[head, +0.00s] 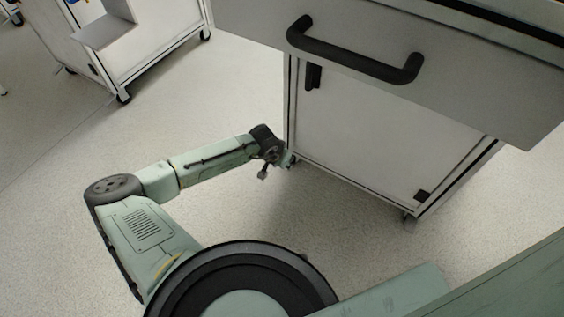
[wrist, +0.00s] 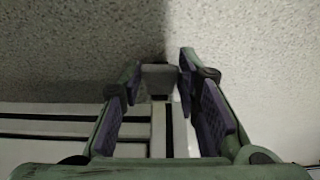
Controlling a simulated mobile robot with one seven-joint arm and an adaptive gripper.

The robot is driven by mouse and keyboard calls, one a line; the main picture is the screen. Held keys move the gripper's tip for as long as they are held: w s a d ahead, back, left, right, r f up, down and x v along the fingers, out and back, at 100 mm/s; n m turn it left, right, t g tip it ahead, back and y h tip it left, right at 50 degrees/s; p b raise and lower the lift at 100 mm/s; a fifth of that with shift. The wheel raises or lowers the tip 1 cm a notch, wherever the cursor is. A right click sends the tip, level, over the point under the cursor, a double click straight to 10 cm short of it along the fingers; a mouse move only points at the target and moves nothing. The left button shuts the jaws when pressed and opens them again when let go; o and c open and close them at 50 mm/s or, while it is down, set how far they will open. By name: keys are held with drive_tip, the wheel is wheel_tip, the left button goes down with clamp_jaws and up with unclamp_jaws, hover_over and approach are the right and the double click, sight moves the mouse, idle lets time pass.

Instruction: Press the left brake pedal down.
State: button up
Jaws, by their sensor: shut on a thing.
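The cart (head: 370,140) stands ahead, and its near left caster area is at the end of my arm in the head view. My gripper (head: 281,158) is low there, beside the cart's lower left corner. In the wrist view my gripper (wrist: 160,82) has its two purple-padded fingers on either side of a small grey block, which looks like the left brake pedal (wrist: 158,76). The gripper is shut on it. Its exact contact with the right finger is hard to see. In the head view the pedal is mostly hidden by my gripper and cannot be made out.
The cart's drawer with a black handle (head: 350,58) overhangs above its lower cabinet. A right front caster (head: 410,217) stands on the floor. Another white cart (head: 150,45) is at the upper left. The speckled floor (head: 60,200) to the left is clear.

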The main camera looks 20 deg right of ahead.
drive_tip(key=shift+c, duration=0.6)
drive_tip(key=shift+s+a+f+h, duration=0.1)
drive_tip(key=shift+s+f+h, duration=0.1)
drive_tip(key=shift+f+h, duration=0.2)
drive_tip(key=shift+a+f+t+h, duration=0.1)
drive_tip(key=shift+f+t+h, duration=0.25)
drive_tip(key=shift+t+h, duration=0.35)
drive_tip(key=o, duration=1.2)
drive_tip(key=shift+c, duration=0.2)
drive_tip(key=v, duration=1.2)
drive_tip(key=shift+s, duration=0.1)
